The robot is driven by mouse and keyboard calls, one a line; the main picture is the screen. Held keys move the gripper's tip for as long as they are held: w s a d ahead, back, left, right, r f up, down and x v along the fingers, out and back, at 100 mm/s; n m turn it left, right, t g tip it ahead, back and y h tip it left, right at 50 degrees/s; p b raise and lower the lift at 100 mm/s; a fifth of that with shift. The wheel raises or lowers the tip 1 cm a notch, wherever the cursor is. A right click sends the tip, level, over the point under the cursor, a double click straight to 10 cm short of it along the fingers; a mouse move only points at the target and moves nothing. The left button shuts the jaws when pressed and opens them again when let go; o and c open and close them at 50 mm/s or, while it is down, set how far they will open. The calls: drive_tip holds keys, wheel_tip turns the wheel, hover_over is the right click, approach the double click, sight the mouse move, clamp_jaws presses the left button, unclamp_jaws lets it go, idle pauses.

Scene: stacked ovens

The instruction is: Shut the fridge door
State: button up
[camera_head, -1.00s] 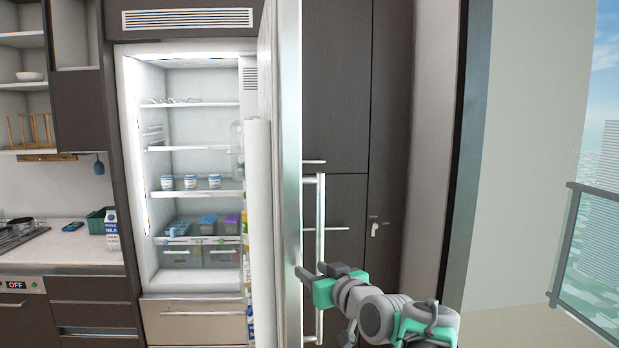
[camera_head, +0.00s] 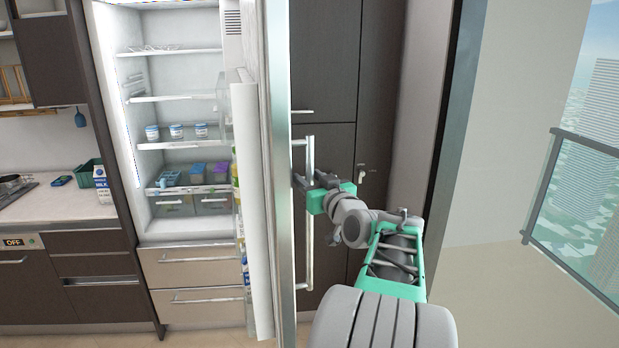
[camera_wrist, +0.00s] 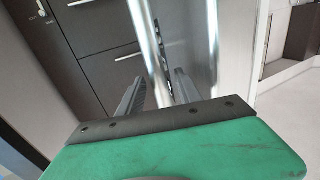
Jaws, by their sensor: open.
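The fridge door (camera_head: 279,200) stands wide open, seen almost edge-on in the head view. Its long vertical metal handle (camera_head: 309,240) is on the door's right face. My green and grey gripper (camera_head: 311,181) is open at the handle, right of the door. In the wrist view, the handle bar (camera_wrist: 147,50) runs down between the two dark fingers of my gripper (camera_wrist: 155,92), with the shiny door (camera_wrist: 200,45) beside it. Whether a finger touches the bar cannot be told. The fridge interior (camera_head: 180,120) is exposed to the left.
Inside the fridge are shelves with several small jars (camera_head: 175,131) and boxes. A counter (camera_head: 60,215) with a milk carton (camera_head: 102,184) is at left. Dark tall cabinets (camera_head: 325,60) stand behind the handle. A glass railing (camera_head: 580,200) is at right. Some floor (camera_head: 190,341) shows below the fridge.

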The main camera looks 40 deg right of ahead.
clamp_jaws()
idle(1.3)
